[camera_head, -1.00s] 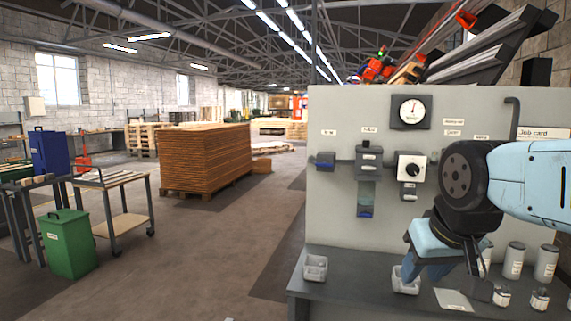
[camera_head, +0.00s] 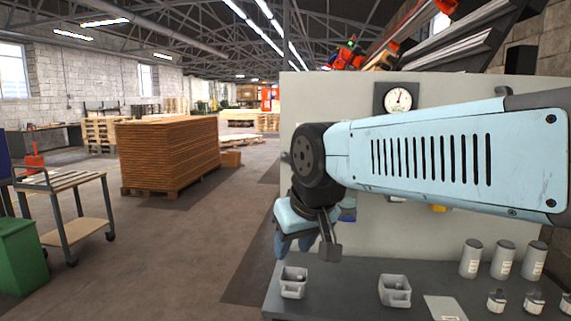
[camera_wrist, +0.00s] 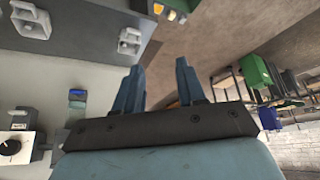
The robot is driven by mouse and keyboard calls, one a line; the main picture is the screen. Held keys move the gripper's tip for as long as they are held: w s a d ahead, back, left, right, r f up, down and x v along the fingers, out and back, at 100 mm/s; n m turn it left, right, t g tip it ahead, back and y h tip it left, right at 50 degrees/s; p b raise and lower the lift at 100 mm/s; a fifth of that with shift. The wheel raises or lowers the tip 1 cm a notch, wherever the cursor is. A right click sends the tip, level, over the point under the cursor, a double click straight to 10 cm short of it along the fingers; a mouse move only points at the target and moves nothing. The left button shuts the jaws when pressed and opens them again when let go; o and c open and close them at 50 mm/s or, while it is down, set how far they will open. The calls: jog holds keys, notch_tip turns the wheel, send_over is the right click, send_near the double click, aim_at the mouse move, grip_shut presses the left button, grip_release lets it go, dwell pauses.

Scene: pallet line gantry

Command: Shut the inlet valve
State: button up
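The inlet valve is not visible now; my arm covers the row of fittings on the grey panel (camera_head: 300,100) in the head view, and my gripper's body blocks part of the panel in the wrist view. A fitting with a blue bottom (camera_head: 348,215) shows just below my arm; a blue-ended fitting (camera_wrist: 77,97) also shows in the wrist view. My gripper (camera_head: 292,245) hangs in front of the panel's left edge, above the bench. In the wrist view, its fingers (camera_wrist: 160,66) are apart with nothing between them.
A pressure gauge (camera_head: 398,98) is on the panel. A white dial plate with a black knob (camera_wrist: 14,147) shows in the wrist view. Small trays (camera_head: 293,283) (camera_head: 395,291) and several canisters (camera_head: 503,260) stand on the bench. Open floor with a cart (camera_head: 75,228) lies left.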

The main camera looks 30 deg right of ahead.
jog(key=shift+w+d, duration=0.1)
jog(key=w+a+r+m+t+h, duration=0.1)
jog(key=w+r+m+t, duration=0.3)
jog(key=w, duration=0.5)
jog(key=w+r+m+t+h, duration=0.1)
jog(key=w+m+t, duration=0.1)
jog(key=w+m, duration=0.45)
jog(key=w+a+r+m+t+h, duration=0.1)
jog(key=w+r+m+t, duration=0.25)
jog(key=w, duration=0.75)
jog(key=w+d+f+m+g+h, duration=0.1)
jog(key=w+d+m+h, duration=0.1)
jog(key=d+m+h, duration=0.2)
jog(key=w+d+f+m+g+h, duration=0.1)
jog(key=w+d+m+g+h, duration=0.1)
jog(key=d+m, duration=0.4)
jog(key=w+d+f+m+g+h, duration=0.2)
jog(key=w+d+m+h, duration=0.2)
jog(key=d, duration=0.9)
jog(key=shift+d+m+h, duration=0.2)
jog(key=shift+m+h, duration=0.5)
jog(key=shift+h, duration=0.3)
jog(key=shift+w, duration=0.1)
